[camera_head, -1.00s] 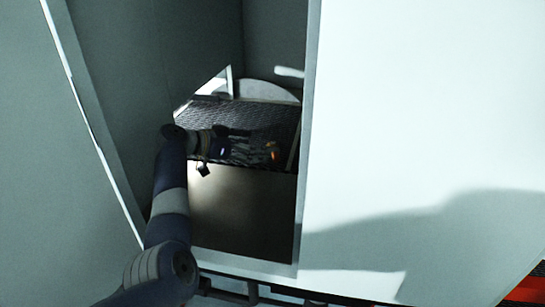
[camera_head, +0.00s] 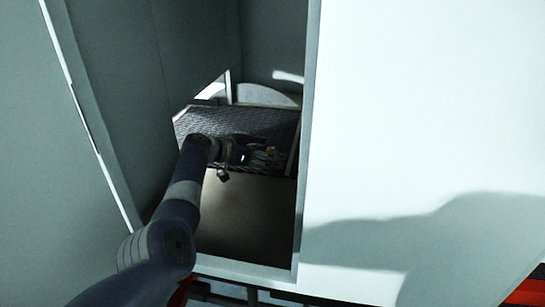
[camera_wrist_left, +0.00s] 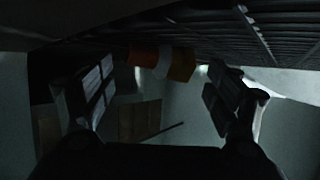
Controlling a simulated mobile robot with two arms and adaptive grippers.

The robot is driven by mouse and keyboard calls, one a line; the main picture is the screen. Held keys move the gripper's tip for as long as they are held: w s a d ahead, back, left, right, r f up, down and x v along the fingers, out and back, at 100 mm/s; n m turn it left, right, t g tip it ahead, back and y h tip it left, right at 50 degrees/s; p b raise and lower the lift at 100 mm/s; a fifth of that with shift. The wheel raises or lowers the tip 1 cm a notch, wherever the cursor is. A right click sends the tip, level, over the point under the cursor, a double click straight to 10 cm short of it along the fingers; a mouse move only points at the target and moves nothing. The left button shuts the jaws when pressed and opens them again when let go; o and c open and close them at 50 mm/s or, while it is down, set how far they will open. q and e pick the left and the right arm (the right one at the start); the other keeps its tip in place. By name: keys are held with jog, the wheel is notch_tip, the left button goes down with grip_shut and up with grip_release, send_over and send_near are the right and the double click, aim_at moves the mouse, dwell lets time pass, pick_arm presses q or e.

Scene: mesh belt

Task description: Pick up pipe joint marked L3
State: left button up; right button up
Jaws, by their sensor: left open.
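A pipe joint (camera_wrist_left: 163,60) shows in the left wrist view with an orange-red end, a white middle and a yellow-orange end. It lies at the upper middle, by the dark mesh belt (camera_wrist_left: 250,30). I cannot read any marking on it. In the head view a small orange-yellow spot (camera_head: 271,150) shows at the fingers, partly hidden by them. My left gripper (camera_head: 262,156) is open at the near edge of the belt. In the wrist view its two fingers (camera_wrist_left: 160,88) stand apart, one toward each side of the joint, with no clear contact. My right gripper is not in view.
The mesh belt (camera_head: 200,122) lies inside a narrow opening between grey walls. A large white panel (camera_head: 420,120) bounds it on the right, and a grey wall (camera_head: 110,80) on the left. A brownish flat surface (camera_head: 245,210) lies below the belt's near edge.

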pick_arm(q)
jog(key=shift+c, duration=0.5)
jog(key=c, duration=1.1)
jog(key=shift+c, duration=0.2)
jog(key=shift+r, duration=0.15)
